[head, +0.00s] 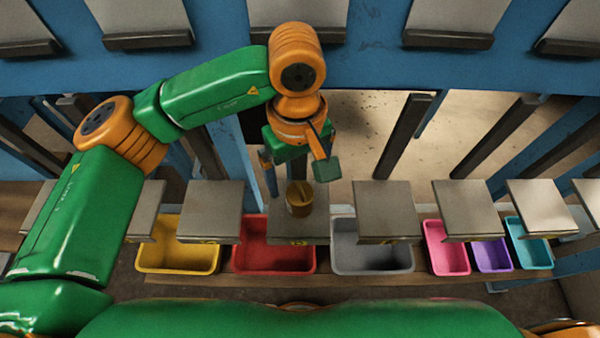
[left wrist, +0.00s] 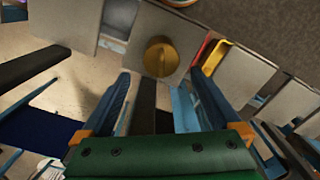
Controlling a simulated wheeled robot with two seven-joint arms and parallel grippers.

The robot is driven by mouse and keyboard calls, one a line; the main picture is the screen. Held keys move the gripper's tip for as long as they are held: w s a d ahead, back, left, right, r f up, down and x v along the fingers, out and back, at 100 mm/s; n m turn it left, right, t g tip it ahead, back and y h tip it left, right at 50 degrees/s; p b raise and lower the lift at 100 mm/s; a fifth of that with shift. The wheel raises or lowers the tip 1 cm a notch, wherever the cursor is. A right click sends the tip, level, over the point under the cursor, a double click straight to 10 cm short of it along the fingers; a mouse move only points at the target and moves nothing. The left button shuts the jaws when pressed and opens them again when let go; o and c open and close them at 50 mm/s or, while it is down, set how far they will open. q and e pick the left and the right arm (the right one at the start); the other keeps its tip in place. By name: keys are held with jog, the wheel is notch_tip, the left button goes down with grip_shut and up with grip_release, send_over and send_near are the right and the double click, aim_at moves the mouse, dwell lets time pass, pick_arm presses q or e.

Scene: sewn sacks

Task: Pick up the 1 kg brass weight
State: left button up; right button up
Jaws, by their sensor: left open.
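The brass weight (head: 299,200) is a golden cylinder standing on a grey metal plate (head: 283,232) at the middle of the row. In the left wrist view the brass weight (left wrist: 161,58) shows from above as a round disc with a bar across its top. My left gripper (head: 296,176) is open and empty, just behind and above the weight. In the left wrist view its two blue fingers (left wrist: 162,80) stand apart, with the weight beyond their tips and not between them. My right gripper is not in view.
Similar grey plates stand on either side, such as one at the left (head: 210,205). Below the row are a yellow bin (head: 180,262), a red bin (head: 275,264), a grey bin (head: 372,264) and smaller pink, purple and cyan bins. A blue beam (head: 400,70) crosses behind.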

aim_at(299, 188)
pick_arm(q)
jog(key=shift+s+f, duration=0.1)
jog(key=shift+f, duration=0.2)
jog(key=f+p, duration=0.1)
jog(key=s+f+p, duration=0.1)
jog(key=shift+d+f+p, duration=0.1)
jog(key=shift+f+p, duration=0.15)
jog(key=shift+p, duration=0.1)
notch_tip(299, 188, down, 3)
jog(key=shift+s, duration=0.1)
jog(key=shift+f, duration=0.3)
jog(key=shift+d+r, duration=0.1)
grip_shut()
